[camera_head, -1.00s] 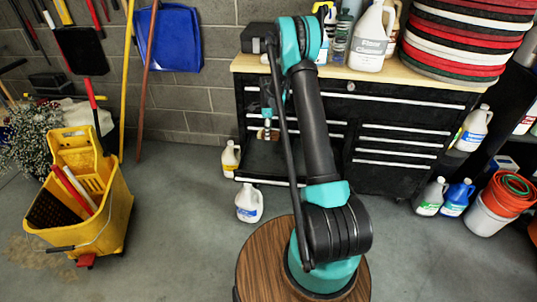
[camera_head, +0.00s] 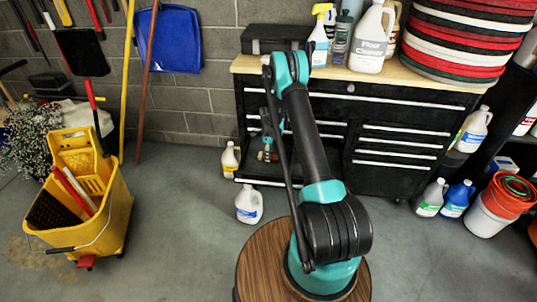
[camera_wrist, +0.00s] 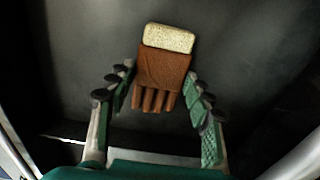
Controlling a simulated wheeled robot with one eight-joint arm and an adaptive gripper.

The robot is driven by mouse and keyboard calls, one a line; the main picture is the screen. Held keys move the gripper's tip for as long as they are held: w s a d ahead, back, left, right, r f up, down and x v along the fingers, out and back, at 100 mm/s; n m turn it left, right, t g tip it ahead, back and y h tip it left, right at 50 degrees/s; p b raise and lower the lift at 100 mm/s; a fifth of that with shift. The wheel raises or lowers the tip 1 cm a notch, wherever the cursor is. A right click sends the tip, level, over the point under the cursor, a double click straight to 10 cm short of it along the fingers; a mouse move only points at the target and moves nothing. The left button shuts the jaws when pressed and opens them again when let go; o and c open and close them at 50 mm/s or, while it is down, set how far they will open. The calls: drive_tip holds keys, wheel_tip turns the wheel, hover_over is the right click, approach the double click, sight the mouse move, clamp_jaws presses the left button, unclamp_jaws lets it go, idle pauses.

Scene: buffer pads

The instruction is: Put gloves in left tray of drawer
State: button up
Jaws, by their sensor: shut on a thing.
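The gloves (camera_wrist: 163,68) are brown with a cream cuff, fingers pointing toward my palm in the wrist view. In the head view the gloves (camera_head: 267,156) hang low in front of the black cabinet's lower left part, partly hidden by my arm. The drawer (camera_head: 262,182) there looks pulled out, with a pale handle along its front edge. The wrist view shows a dark surface around and beyond the gloves. No tray divider can be made out.
The black cabinet (camera_head: 400,115) carries a black case (camera_head: 277,38), bottles and stacked round pads (camera_head: 465,35). A white jug (camera_head: 249,205) stands on the floor before the drawer, a yellow-labelled jug (camera_head: 230,160) left of it. A yellow mop bucket (camera_head: 90,215) stands left.

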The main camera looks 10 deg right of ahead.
drive_tip(key=shift+f, duration=0.1)
drive_tip(key=o, duration=1.2)
wheel_tip(320, 180, up, 13)
drive_tip(key=s+r+n+t, duration=0.1)
drive_tip(key=s+r+n, duration=0.4)
drive_tip(key=s+r, duration=0.4)
drive_tip(key=s+d+r+n+t, duration=0.1)
drive_tip(key=s+r+n, duration=0.4)
drive_tip(key=s, duration=0.6)
drive_tip(key=s+r+n+t, duration=0.1)
drive_tip(key=s+r+n, duration=0.5)
drive_tip(key=s, duration=0.5)
drive_tip(key=s+f+n, duration=0.1)
drive_tip(key=s+n, duration=0.1)
drive_tip(key=s, duration=0.4)
drive_tip(key=s+f+n+t, duration=0.1)
drive_tip(key=s+n, duration=0.2)
drive_tip(key=s, duration=0.3)
drive_tip(key=shift+s+f+n, duration=0.25)
drive_tip(key=shift+f+n, duration=0.05)
